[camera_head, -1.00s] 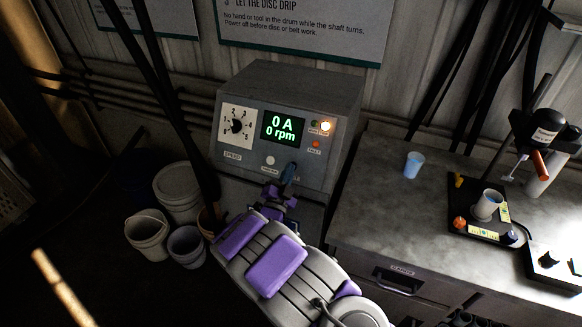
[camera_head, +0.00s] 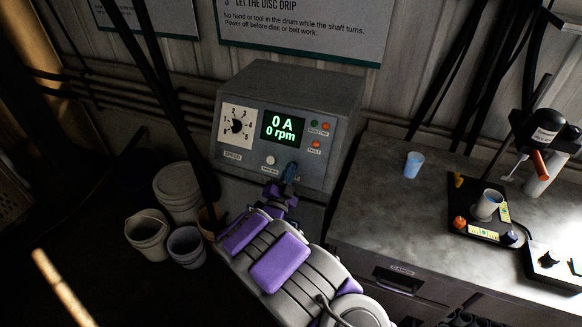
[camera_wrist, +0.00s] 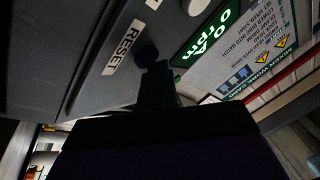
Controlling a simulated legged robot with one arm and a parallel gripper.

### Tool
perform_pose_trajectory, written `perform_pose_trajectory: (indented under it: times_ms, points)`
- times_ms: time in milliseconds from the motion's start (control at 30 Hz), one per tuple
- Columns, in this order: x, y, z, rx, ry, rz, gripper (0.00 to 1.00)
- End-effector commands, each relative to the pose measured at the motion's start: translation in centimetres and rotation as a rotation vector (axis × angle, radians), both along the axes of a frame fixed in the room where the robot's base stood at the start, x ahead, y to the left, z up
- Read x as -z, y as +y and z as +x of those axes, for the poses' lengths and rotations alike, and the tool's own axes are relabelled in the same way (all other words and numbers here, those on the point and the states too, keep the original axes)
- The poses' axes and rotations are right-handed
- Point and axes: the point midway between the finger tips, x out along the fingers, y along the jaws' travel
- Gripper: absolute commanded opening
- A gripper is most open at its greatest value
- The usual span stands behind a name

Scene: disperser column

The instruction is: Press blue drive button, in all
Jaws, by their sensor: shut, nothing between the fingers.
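A blue button (camera_head: 290,171) sits low on the right of the grey control box front (camera_head: 228,161). In the wrist view a dark blue button (camera_wrist: 146,54) shows beside a RESET label (camera_wrist: 124,47). My gripper (camera_head: 279,191) is shut and empty, just below and in front of the blue button in the head view. In the wrist view its dark fingertips (camera_wrist: 157,72) reach up to the button and partly cover it. I cannot tell whether they touch it. The display (camera_head: 283,129) reads 0 A and 0 rpm.
The box also carries a speed dial (camera_head: 237,126), a white button (camera_head: 270,160) and small lamps (camera_head: 316,144). Several buckets (camera_head: 147,235) stand at left. The bench (camera_head: 385,210) at right holds a blue cup (camera_head: 413,164) and a stand mixer (camera_head: 543,135).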

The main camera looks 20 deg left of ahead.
Motion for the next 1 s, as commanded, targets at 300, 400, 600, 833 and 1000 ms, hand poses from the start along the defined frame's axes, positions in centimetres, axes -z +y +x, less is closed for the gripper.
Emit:
perform_pose_trajectory:
  times_ms: [300, 400, 600, 833, 1000]
  points:
    - [-0.2, 0.1, -0.3, -0.001, 0.001, 0.001, 0.0]
    - [-0.5, 0.2, -0.7, -0.002, 0.0, 0.001, 0.0]
    - [-0.9, 0.2, -1.5, 0.0, 0.0, 0.0, 0.0]
    - [-0.9, 0.1, -1.5, 0.0, 0.0, 0.0, 0.0]
    - [-1.2, 0.2, -1.9, 0.0, 0.0, 0.0, 0.0]
